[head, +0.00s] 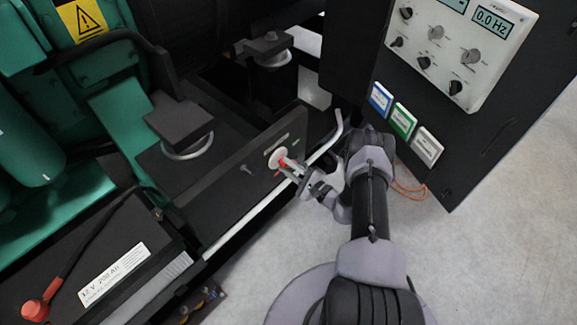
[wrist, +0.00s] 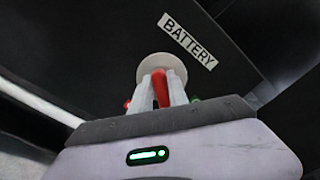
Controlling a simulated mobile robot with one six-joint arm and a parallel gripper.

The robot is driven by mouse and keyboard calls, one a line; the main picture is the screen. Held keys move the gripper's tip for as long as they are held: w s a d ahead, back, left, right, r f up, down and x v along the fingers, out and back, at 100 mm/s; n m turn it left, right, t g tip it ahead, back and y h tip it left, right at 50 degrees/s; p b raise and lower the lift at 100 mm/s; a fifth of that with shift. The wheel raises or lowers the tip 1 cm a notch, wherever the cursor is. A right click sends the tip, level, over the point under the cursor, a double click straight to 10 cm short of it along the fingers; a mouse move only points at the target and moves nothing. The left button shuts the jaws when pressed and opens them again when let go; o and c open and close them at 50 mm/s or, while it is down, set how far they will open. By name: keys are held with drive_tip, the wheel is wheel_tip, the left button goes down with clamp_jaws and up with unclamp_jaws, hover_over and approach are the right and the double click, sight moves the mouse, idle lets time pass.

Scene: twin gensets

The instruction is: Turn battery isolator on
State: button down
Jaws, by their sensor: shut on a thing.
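The battery isolator (head: 279,157) is a round pale disc with a red handle on a dark panel of the genset base, near the middle of the head view. In the wrist view, its pale disc (wrist: 150,66) and red handle (wrist: 170,88) show below a white "BATTERY" label (wrist: 188,40). My gripper (head: 291,169) reaches it from the lower right. It also shows in the wrist view (wrist: 162,88), with its fingers shut on the red handle. The fingers hide part of the handle, and I cannot tell its exact angle.
A control cabinet (head: 500,125) with knobs, a 0.0 Hz display and blue, green and white tags stands at the right. A pale rail (head: 250,215) runs below the isolator panel. A battery (head: 110,265) with a red terminal lies lower left. Pale floor (head: 500,260) is free at right.

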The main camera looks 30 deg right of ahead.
drive_tip(key=shift+s+a+f+n, duration=0.1)
drive_tip(key=shift+f+n, duration=0.1)
drive_tip(key=shift+n, duration=1.7)
drive_tip(key=shift+a+f+n, duration=0.1)
drive_tip(key=shift+f+n, duration=0.1)
drive_tip(key=shift+n, duration=1.7)
drive_tip(key=c, duration=1.3)
unclamp_jaws()
drive_tip(key=shift+d, duration=0.1)
drive_tip(key=p+v, duration=0.4)
drive_tip(key=v, duration=1.3)
drive_tip(key=shift+s+p, duration=0.2)
drive_tip(key=shift+p, duration=0.2)
